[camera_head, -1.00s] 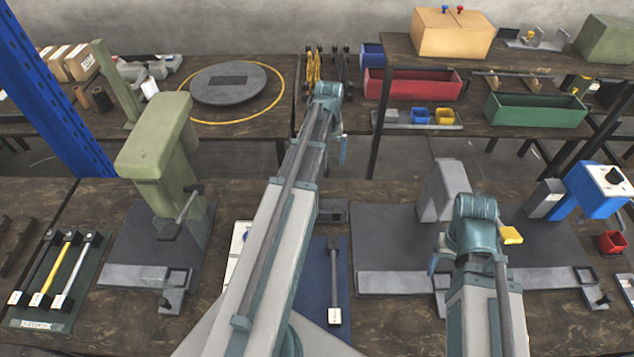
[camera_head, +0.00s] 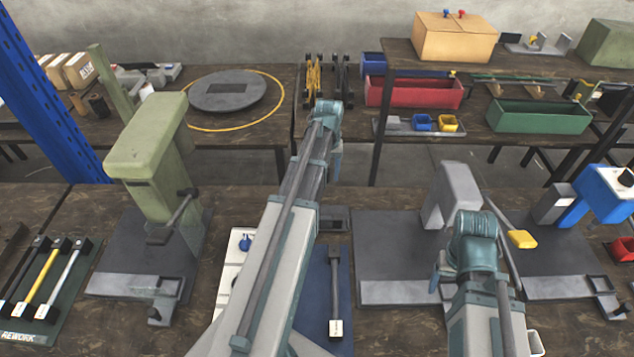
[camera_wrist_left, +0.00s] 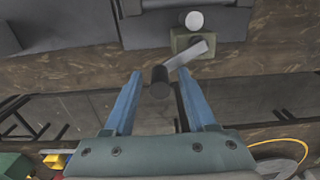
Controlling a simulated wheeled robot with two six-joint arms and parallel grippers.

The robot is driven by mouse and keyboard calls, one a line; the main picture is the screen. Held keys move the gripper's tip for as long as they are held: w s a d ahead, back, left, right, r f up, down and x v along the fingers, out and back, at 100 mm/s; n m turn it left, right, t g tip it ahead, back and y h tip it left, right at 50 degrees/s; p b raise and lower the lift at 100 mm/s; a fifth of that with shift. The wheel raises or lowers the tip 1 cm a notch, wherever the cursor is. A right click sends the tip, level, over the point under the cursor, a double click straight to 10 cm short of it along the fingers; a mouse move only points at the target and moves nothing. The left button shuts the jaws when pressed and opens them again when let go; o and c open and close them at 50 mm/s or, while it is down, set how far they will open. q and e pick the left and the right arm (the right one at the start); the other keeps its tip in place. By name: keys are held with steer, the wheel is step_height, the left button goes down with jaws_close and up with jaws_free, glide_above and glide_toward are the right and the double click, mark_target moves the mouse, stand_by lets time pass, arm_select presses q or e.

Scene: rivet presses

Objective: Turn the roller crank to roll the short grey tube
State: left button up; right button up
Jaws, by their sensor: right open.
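In the left wrist view the crank's dark round handle (camera_wrist_left: 160,81) stands between the two blue fingers of my left gripper (camera_wrist_left: 158,92). The fingers are open, with a gap on each side of the handle. A pale crank arm (camera_wrist_left: 188,55) joins the handle to a small olive block (camera_wrist_left: 193,38). A whitish round end (camera_wrist_left: 194,20) shows beside the block; I cannot tell if it is the short grey tube. In the head view a dark grey unit (camera_head: 333,216) is partly hidden by my left arm. My right gripper (camera_head: 438,272) is at the grey press, its fingers mostly hidden.
A green press (camera_head: 145,150) stands left and a grey press (camera_head: 455,200) right. A blue mat (camera_head: 318,270) holds a dark bar (camera_head: 336,290) with a white end block. A rework mat (camera_head: 60,310) with several bars lies left. Behind is an aisle, then tables with bins.

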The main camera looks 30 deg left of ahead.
arm_select(q)
steer(key=c, duration=0.7)
steer(key=shift+s+d, duration=1.1)
steer(key=shift+s, duration=0.05)
steer(key=shift+c, duration=0.2)
steer(key=shift+o, duration=0.2)
steer(key=shift+s+d, duration=0.15)
steer(key=shift+s, duration=0.4)
steer(key=shift+s+d, duration=0.15)
steer(key=shift+s, duration=0.6)
steer(key=shift+o, duration=0.2)
steer(key=shift+s, duration=0.15)
